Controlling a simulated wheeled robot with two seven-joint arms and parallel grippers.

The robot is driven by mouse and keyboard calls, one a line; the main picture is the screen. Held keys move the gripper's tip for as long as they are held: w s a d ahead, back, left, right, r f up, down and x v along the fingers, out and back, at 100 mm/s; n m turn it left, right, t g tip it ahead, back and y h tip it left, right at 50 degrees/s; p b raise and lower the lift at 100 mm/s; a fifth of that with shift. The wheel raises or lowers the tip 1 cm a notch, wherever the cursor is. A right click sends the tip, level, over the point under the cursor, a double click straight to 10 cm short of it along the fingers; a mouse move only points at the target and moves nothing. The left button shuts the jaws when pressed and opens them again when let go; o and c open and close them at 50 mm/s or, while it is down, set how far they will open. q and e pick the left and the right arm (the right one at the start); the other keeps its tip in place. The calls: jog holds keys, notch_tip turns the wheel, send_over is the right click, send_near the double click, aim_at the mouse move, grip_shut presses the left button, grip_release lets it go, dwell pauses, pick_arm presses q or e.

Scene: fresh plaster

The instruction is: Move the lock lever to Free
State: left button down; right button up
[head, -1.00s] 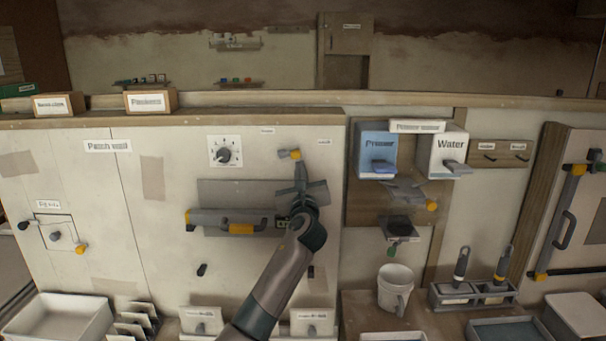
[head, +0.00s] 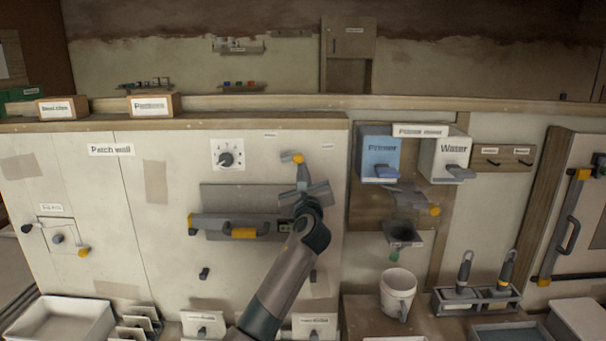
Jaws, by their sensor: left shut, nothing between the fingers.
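My left gripper (head: 302,170) is shut and empty, pointing up at the lever's right, pivot end. Its fingertips overlap that end in the picture; I cannot tell whether they touch. My right gripper is not in view.
A grey bar with a yellow-marked handle (head: 243,232) runs across the panel behind my wrist. A dial (head: 226,160) is up to the left. The blue Primer box (head: 380,153) and white Water box (head: 447,152) are to the right. A white mug (head: 397,288) stands below them.

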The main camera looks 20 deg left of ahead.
aim_at(302, 156)
pick_arm(q)
jog(key=shift+r+n, duration=0.2)
jog(key=shift+n, duration=0.2)
notch_tip(302, 156, up, 4)
jog(key=n+g+y, duration=0.1)
jog(key=n, duration=0.4)
jog(key=n+g+y+b, duration=0.1)
jog(key=n, duration=0.4)
jog(key=shift+a, duration=0.1)
jog(key=n, duration=0.1)
jog(key=a+r+n+g, duration=0.1)
jog(key=r+n, duration=0.1)
jog(key=n, duration=0.1)
jog(key=shift+s+a+p, duration=0.25)
jog(key=shift+a+p, duration=0.1)
jog(key=shift+p, duration=0.05)
